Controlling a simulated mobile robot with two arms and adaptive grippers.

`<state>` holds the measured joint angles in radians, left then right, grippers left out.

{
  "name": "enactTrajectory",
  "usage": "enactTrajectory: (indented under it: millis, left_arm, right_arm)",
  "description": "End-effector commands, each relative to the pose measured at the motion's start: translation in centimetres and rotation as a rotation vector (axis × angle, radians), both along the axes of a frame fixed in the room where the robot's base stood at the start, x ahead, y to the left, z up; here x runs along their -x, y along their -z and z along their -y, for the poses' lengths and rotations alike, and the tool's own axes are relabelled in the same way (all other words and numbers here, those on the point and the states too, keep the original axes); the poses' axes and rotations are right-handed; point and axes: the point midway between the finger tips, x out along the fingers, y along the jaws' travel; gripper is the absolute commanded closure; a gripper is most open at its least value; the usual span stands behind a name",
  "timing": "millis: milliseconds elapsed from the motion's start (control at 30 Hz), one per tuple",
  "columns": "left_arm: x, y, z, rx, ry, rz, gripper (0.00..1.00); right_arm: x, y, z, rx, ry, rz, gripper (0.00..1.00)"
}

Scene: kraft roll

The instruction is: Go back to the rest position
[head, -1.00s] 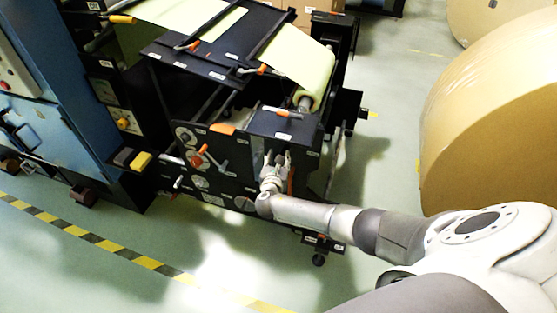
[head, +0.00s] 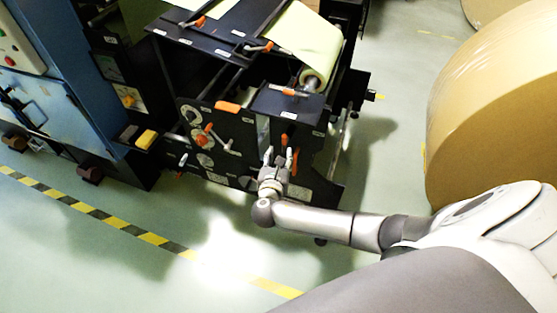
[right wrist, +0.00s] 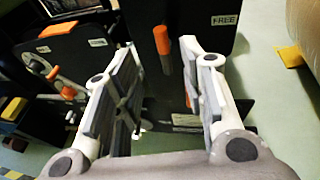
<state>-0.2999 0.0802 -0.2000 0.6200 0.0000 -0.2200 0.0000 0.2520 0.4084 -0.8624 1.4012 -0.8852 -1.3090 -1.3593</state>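My right gripper (head: 281,158) is in front of the black machine (head: 235,168), near its lower right front panel. In the right wrist view the right gripper (right wrist: 160,75) has its two fingers well apart, with nothing between the pads. An orange-handled lever (right wrist: 162,42) on the machine shows beyond the gap between the fingers. Whether the fingers touch the machine cannot be told from the head view. My left gripper is in neither view.
A large kraft roll (head: 490,110) stands at the right, close to my right arm. A pale yellow roll (head: 315,75) sits on the machine. A blue cabinet (head: 45,60) stands at the left. Yellow-black floor tape (head: 150,238) crosses clear floor in front.

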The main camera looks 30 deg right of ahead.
Motion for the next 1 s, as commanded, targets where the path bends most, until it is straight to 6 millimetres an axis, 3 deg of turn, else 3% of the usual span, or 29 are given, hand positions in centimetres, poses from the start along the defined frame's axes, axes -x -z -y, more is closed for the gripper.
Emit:
enactTrajectory:
  millis: [200, 767, 867, 967, 1000]
  left_arm:
    - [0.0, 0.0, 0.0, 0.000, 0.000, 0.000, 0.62]
    - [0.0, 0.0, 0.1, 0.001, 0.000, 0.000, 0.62]
    - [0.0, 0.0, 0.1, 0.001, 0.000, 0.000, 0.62]
    - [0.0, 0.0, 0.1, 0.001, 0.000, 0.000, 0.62]
    - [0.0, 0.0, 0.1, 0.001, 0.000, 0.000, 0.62]
  right_arm:
    - [1.0, -0.4, -0.8, -0.001, 0.000, 0.000, 0.62]
    - [1.1, 0.0, -0.8, -0.011, 0.003, -0.004, 0.62]
    - [1.8, 2.4, -0.5, -0.081, 0.022, -0.027, 0.62]
    - [3.8, 7.5, 0.0, -0.240, 0.079, -0.068, 0.62]
    - [5.0, 10.0, 0.1, -0.328, 0.116, -0.085, 0.62]
